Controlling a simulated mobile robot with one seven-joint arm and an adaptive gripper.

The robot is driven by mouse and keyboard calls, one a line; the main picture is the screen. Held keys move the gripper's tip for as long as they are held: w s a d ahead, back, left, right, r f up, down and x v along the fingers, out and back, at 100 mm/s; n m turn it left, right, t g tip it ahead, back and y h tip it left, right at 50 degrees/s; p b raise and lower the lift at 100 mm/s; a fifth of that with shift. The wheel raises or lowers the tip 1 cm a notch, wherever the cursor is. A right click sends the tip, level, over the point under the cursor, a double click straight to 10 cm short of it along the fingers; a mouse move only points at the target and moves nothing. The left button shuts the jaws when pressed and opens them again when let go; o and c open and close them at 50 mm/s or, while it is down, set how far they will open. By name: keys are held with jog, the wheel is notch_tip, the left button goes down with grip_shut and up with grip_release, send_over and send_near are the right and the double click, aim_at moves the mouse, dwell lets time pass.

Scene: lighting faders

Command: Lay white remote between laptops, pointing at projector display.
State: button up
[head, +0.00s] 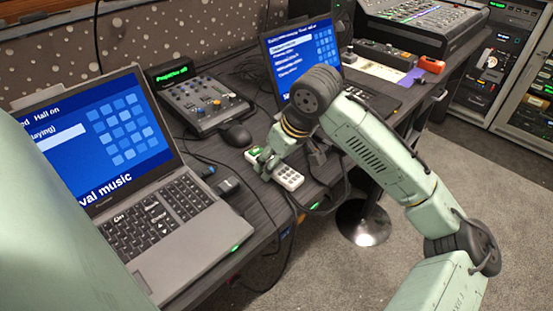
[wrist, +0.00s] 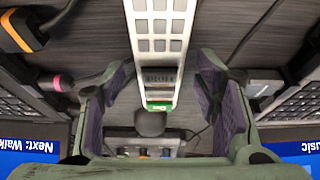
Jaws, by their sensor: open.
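The white remote (head: 289,178) is between the two laptops near the desk's front edge, its keypad up. Its green-marked end faces the back of the desk, towards the mouse; it appears to lie on the desk. In the wrist view the remote (wrist: 158,45) runs between my spread fingers. My gripper (head: 266,160) is open around it from above, with gaps on both sides, and hides its middle in the head view. The left laptop (head: 165,240) and right laptop (head: 300,60) are open. The projector display (head: 173,72) shows green text behind the small mixer.
A black mouse (head: 235,135) and the small mixer (head: 203,101) stand behind the remote. Cables and a dark adapter (head: 226,186) lie beside it. A large console (head: 424,25) is at the back right.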

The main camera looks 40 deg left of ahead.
jog(key=v, duration=1.2)
jog(key=shift+r, duration=0.25)
